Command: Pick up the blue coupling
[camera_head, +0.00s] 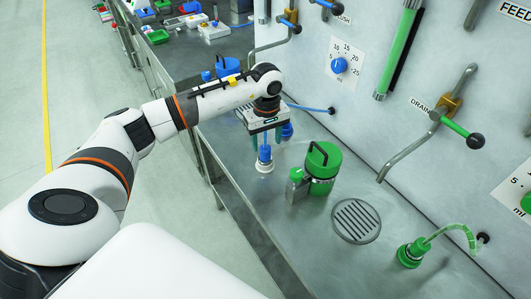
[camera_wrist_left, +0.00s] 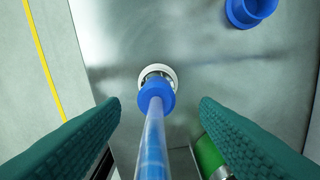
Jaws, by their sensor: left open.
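The blue coupling (camera_head: 265,153) stands upright on the bench with a white ring at its foot. In the left wrist view the blue coupling (camera_wrist_left: 156,92) shows with a translucent blue hose running from it towards the camera. My left gripper (camera_head: 265,147) points down over it. Its teal fingers are open, one on each side of the coupling and hose, with visible gaps in the left wrist view (camera_wrist_left: 160,108). Whether the fingertips reach down to the coupling's body is hard to tell. My right gripper is not in view.
Another blue round piece (camera_wrist_left: 250,10) lies close by. A green canister (camera_head: 322,168) with a handle stands right of my gripper. The wall panel carries valves and a blue dial (camera_head: 339,65).

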